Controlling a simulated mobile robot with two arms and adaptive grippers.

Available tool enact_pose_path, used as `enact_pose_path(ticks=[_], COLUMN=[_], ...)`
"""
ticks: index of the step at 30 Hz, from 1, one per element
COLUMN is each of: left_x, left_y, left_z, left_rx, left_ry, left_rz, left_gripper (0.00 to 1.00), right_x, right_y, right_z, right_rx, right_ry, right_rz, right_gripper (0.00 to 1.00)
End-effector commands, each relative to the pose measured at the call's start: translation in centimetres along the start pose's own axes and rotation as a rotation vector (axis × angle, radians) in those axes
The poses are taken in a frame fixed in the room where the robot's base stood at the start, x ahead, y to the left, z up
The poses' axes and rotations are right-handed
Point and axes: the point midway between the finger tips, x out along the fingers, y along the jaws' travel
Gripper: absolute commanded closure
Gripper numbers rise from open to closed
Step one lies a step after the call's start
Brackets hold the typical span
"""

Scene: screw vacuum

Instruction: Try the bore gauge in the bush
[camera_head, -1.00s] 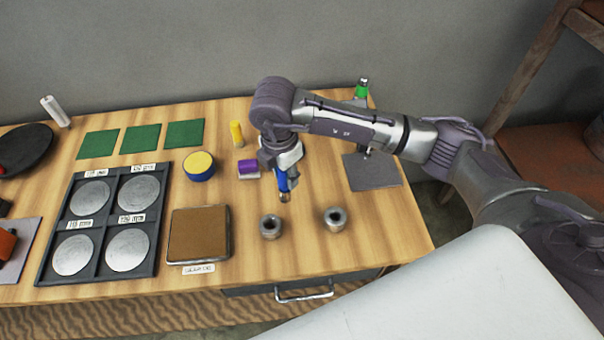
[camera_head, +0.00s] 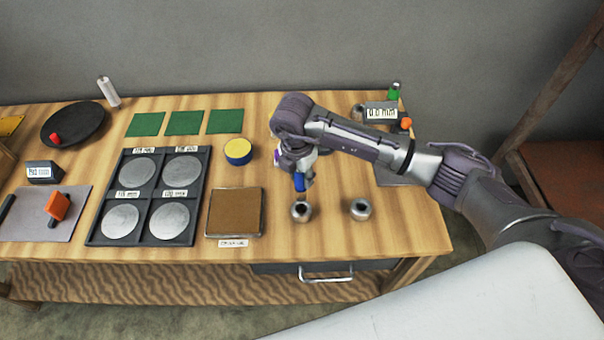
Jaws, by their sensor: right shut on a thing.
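My right gripper (camera_head: 299,171) is shut on the blue bore gauge (camera_head: 299,183), which points down. The gauge's lower end is at the mouth of the left steel bush (camera_head: 301,212), a short ring with a dark bore. I cannot tell whether the tip is inside the bore or just above it. A second bush (camera_head: 360,210) stands upright to the right, with nothing in it. A display box reading 0.0 mm (camera_head: 381,111) stands at the back right. My left gripper is not in view.
A brown pad in a frame (camera_head: 234,213) lies left of the bushes. Further left is a dark tray (camera_head: 187,233) with several grey discs. A yellow-topped blue tin (camera_head: 238,151) stands behind the pad. The table front near the bushes is clear.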

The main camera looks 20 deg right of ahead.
Motion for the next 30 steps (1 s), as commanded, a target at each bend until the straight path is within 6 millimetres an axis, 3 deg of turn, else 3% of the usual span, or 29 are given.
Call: enact_pose_path(ticks=[5,18,30], left_x=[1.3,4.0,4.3], left_y=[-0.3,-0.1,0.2], left_z=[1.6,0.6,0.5], left_rx=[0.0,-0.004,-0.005], left_ry=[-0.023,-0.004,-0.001], left_rz=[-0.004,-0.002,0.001], left_gripper=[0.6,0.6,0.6], right_x=[1.5,4.7,5.0], right_y=[0.0,0.0,0.0], right_z=[-0.1,-0.5,-0.6], right_rx=[0.001,0.001,0.001], right_ry=[-0.001,-0.001,-0.001], right_rz=[0.0,0.001,0.001], right_gripper=[1.0,1.0,1.0])
